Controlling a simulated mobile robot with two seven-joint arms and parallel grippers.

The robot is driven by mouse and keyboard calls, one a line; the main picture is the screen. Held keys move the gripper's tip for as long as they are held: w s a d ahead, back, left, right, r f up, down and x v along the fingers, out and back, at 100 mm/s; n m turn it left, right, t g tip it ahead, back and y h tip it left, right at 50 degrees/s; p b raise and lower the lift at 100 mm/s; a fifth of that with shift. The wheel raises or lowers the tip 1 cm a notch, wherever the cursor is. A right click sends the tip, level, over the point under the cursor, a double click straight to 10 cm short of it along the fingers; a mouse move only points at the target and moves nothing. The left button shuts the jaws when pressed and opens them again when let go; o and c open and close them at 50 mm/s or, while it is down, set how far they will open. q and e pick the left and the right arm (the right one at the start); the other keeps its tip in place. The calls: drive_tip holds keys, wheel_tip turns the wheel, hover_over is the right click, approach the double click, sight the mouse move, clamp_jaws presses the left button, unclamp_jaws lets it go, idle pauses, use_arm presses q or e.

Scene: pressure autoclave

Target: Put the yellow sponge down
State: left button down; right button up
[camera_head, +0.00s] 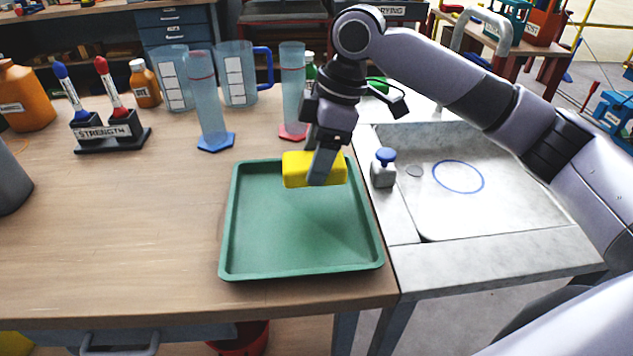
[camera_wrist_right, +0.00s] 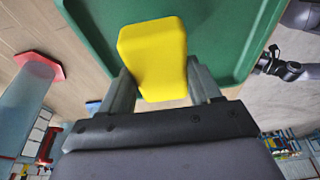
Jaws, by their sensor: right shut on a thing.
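The yellow sponge (camera_head: 298,169) is a small block held over the far part of the green tray (camera_head: 250,265). My right gripper (camera_head: 322,168) is shut on it, coming down from above. In the right wrist view the sponge (camera_wrist_right: 153,55) sits between the two fingers of my right gripper (camera_wrist_right: 163,90), with the green tray (camera_wrist_right: 225,45) behind it. The tray is otherwise empty. The sponge looks a little above the tray floor, but the exact gap is hard to tell. My left gripper is not in view.
Measuring cylinders with a blue base (camera_head: 216,142) and a red base (camera_head: 293,133) stand behind the tray. A small blue-topped bottle (camera_head: 384,168) stands close to its right, beside the grey sink (camera_head: 490,200). The bench left of the tray (camera_head: 120,220) is clear.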

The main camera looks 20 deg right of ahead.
wheel_tip(320, 180, down, 5)
drive_tip(key=shift+f, duration=0.15)
idle(0.3)
drive_tip(key=o, duration=0.9)
drive_tip(key=shift+o, duration=0.2)
drive_tip(key=v, duration=1)
drive_tip(key=shift+r+p, duration=0.4)
drive_tip(key=shift+s+d+r, duration=0.1)
drive_tip(key=shift+d+r, duration=0.15)
drive_tip(key=shift+r, duration=0.45)
